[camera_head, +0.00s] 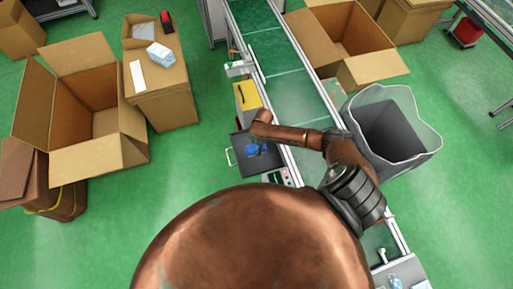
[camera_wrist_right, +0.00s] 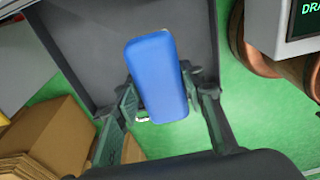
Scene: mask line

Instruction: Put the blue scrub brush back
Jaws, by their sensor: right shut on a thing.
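The blue scrub brush (camera_wrist_right: 157,75) shows in the right wrist view as a smooth blue block between the two fingers of my right gripper (camera_wrist_right: 165,88), which is shut on it. In the head view the brush is a small blue patch (camera_head: 252,149) below the end of my right arm, over an open dark drawer (camera_head: 254,167). The drawer also shows behind the brush in the right wrist view (camera_wrist_right: 75,30). I cannot tell whether the brush touches the drawer bottom. My right gripper is small and dark in the head view (camera_head: 261,148). My left gripper is not in view.
A yellow bin (camera_head: 247,96) sits beyond the drawer, beside the conveyor (camera_head: 290,85). A grey bin with a clear liner (camera_head: 395,130) stands right of the conveyor. Open cardboard boxes (camera_head: 85,115) stand at the left. Green floor is free left of the drawer.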

